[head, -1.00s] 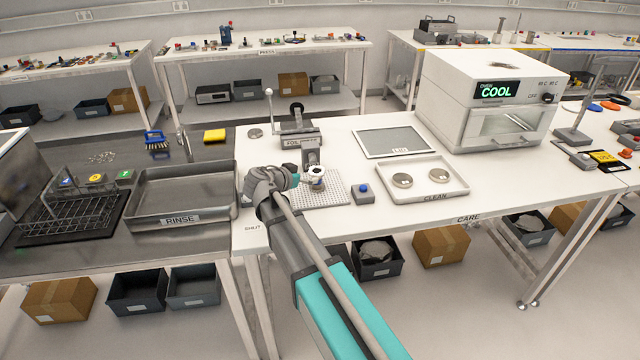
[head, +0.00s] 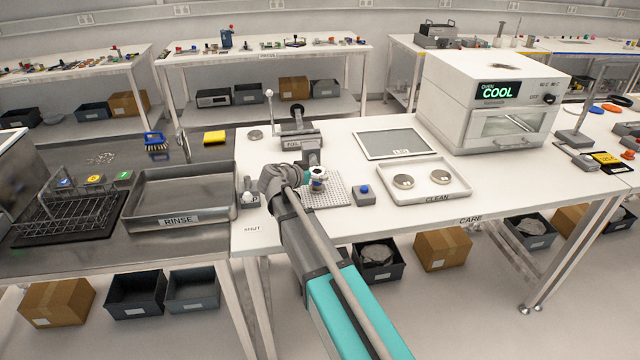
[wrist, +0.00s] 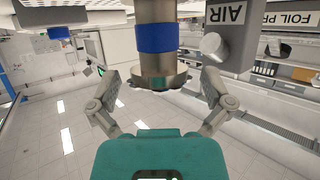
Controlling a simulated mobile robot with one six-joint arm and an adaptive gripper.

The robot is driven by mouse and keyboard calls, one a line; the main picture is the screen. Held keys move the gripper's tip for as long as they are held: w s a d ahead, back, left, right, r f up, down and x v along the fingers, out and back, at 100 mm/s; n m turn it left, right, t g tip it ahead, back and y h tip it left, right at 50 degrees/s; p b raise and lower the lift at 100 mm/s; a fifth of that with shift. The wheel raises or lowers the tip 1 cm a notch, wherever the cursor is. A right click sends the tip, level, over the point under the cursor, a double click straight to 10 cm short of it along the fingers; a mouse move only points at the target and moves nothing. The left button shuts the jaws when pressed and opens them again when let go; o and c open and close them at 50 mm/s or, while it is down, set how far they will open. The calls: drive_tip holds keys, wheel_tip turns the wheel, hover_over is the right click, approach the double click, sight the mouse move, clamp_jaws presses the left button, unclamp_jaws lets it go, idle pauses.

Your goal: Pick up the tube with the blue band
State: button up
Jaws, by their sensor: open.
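The tube with the blue band (wrist: 157,38) stands upright in the wrist view, a metal cylinder with a wide blue ring and a flange below it. Its top is cut off by the picture edge. It also shows in the head view as a small flanged piece (head: 318,180) on the care bench. My gripper (wrist: 160,82) is open, with one finger on each side of the tube's lower part. Whether the fingers touch it cannot be told. In the head view my wrist is just left of the tube and hides most of the gripper.
A perforated pad (head: 335,190) lies by the tube. A grey block with a blue button (head: 364,195) stands to its right, and the clean tray (head: 455,190) beyond. The AIR fixture (wrist: 232,30) is close to my right finger. The rinse basin (head: 180,218) is at left.

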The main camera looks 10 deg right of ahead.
drive_tip(key=shift+w+d+f, duration=0.2)
drive_tip(key=shift+w+d, duration=0.05)
drive_tip(key=shift+d, duration=0.15)
drive_tip(key=c, duration=1.3)
drive_tip(key=shift+r, duration=0.25)
drive_tip(key=shift+r+p, duration=0.7)
drive_tip(key=shift+p, duration=0.2)
drive_tip(key=s+r+p, duration=0.1)
drive_tip(key=r+p, duration=0.1)
drive_tip(key=s+a+r+p, duration=0.1)
drive_tip(key=s+r+p, duration=0.1)
drive_tip(key=r+p, duration=0.1)
drive_tip(key=s+r+p, duration=0.1)
drive_tip(key=r+p, duration=0.1)
drive_tip(key=shift+s+a+r, duration=0.2)
drive_tip(key=shift+s+r, duration=0.05)
drive_tip(key=shift+s, duration=0.1)
drive_tip(key=s+a+r+p, duration=0.1)
drive_tip(key=s, duration=0.2)
drive_tip(key=s+r+p, duration=0.1)
drive_tip(key=s, duration=0.1)
drive_tip(key=s+a+r+p, duration=0.1)
drive_tip(key=s+p, duration=0.1)
drive_tip(key=s, duration=0.1)
drive_tip(key=shift+s+a+r, duration=0.35)
